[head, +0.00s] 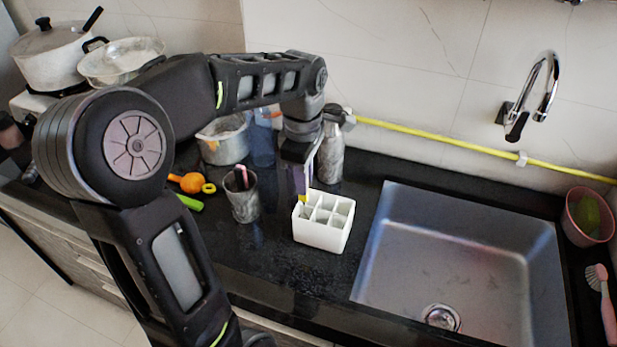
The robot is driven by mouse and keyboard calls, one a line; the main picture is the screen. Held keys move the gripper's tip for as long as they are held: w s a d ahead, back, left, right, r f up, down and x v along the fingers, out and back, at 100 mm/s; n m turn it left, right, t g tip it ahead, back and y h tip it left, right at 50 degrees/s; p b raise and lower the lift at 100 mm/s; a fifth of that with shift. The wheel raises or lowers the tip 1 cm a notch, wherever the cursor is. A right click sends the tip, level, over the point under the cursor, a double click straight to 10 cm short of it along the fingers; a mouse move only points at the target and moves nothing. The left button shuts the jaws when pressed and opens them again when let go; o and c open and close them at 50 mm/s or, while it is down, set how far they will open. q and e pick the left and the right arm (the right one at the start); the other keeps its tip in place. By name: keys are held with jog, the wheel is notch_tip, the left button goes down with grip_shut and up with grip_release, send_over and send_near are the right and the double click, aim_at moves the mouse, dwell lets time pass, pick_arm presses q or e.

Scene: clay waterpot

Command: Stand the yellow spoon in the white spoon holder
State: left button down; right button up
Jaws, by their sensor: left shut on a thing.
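The white spoon holder (322,235) stands on the black counter left of the sink, with several open square compartments on top. My left gripper (301,184) points down over its back left part and is shut on the yellow spoon (303,198). Only a small yellow bit of the spoon shows, below the fingers at the back left compartment. I cannot tell how deep it sits or whether it touches the holder. My right gripper is not in view.
A grey cup (242,202) with something in it stands left of the holder. A metal bottle (330,155) and a pot (224,146) stand behind. An orange tool (190,182) lies farther left. The sink (460,260) is empty at right.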

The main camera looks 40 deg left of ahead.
pick_arm(q)
jog(key=shift+f, duration=0.4)
jog(key=c, duration=1.4)
grip_release()
jog(key=shift+r, duration=0.1)
notch_tip(320, 180, up, 8)
jog(key=shift+d+f, duration=0.1)
dwell(0.3)
